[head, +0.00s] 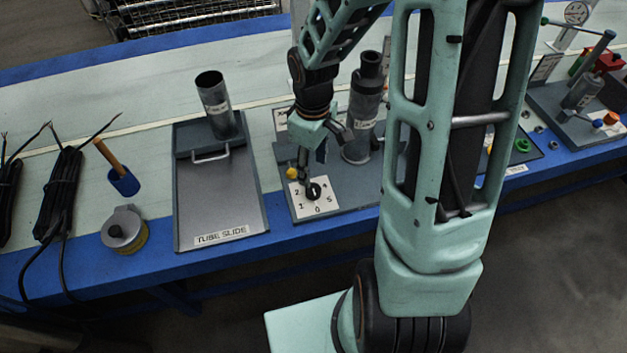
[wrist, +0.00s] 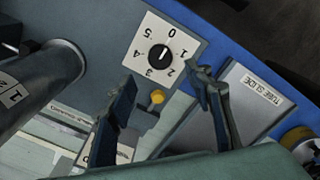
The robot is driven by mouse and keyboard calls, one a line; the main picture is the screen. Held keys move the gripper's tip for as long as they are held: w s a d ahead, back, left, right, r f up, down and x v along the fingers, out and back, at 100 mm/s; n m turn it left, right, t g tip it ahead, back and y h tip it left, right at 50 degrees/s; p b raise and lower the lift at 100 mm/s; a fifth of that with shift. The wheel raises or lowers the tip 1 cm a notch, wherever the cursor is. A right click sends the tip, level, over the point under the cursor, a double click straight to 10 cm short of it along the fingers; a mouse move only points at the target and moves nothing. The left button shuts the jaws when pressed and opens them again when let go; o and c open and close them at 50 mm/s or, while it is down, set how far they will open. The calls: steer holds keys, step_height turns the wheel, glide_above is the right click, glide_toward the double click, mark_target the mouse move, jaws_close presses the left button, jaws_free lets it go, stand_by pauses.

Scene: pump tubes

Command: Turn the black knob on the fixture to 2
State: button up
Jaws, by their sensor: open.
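The black knob (head: 314,191) sits on a white dial plate (head: 307,207) numbered 0 to 5, near the front edge of the grey fixture (head: 355,203). The wrist view shows the knob (wrist: 158,57) with a white mark that seems to lean toward 0 or 1; the exact setting is hard to read. My gripper (head: 311,162) hangs just behind the knob, apart from it. In the wrist view my gripper (wrist: 164,80) is open and empty, its fingers spread to either side, with the knob beyond the tips. A yellow button (wrist: 157,97) shows between the fingers.
The tube slide tray (head: 215,200) lies to the left, with a round tape-like device (head: 124,229) farther left. My arm hides the fixture's right part in the head view.

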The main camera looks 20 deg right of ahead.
mark_target(313, 188)
step_height(313, 188, down, 9)
steer(key=shift+r+b, duration=0.2)
steer(key=shift+b, duration=0.85)
steer(key=c, duration=1.2)
steer(key=shift+o, duration=0.2)
steer(key=shift+m, duration=0.3)
